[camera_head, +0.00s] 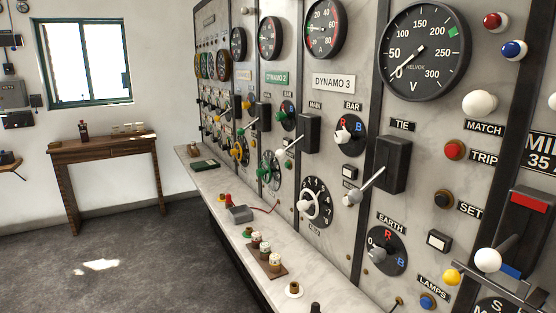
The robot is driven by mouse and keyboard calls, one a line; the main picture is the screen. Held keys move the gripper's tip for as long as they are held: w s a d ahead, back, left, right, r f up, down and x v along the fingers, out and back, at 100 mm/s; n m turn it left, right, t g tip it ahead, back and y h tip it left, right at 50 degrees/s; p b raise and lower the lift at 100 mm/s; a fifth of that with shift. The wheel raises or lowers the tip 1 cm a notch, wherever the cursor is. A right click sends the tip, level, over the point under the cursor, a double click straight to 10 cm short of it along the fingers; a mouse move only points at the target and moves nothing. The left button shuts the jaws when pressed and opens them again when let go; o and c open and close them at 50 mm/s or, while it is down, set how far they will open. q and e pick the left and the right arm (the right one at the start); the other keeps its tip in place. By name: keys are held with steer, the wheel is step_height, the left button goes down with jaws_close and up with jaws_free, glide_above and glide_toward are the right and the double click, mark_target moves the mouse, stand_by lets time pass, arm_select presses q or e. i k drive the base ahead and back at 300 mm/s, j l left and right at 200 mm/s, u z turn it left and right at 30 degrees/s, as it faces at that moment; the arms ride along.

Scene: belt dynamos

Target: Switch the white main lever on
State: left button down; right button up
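The lever under the MAIN label of the DYNAMO 3 panel has a white ball knob (279,153) on a pale rod. The rod comes out of a dark switch box (309,134) and slants down and to the left. Another white-knobbed lever (487,260) is at the far right, at the lower end of a dark housing with a red plate at its top and a blue part below. The TIE lever (352,196) between them has a grey-white knob and also slants down-left from its box. Neither of my grippers is in view.
A pale ledge (222,187) runs below the panel, carrying a grey box (240,214), a block with several white-topped pieces (270,256) and a green book (205,164). Knobs and dials crowd the panel. A wooden table (103,150) stands by the wall. The floor left is clear.

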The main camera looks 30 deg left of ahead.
mark_target(280, 154)
steer(key=u, duration=1)
steer(key=i+j+u, duration=0.15)
steer(key=i+j, duration=0.65)
steer(key=i+j+u, duration=0.1)
steer(key=i+j, duration=0.55)
steer(key=i, duration=0.25)
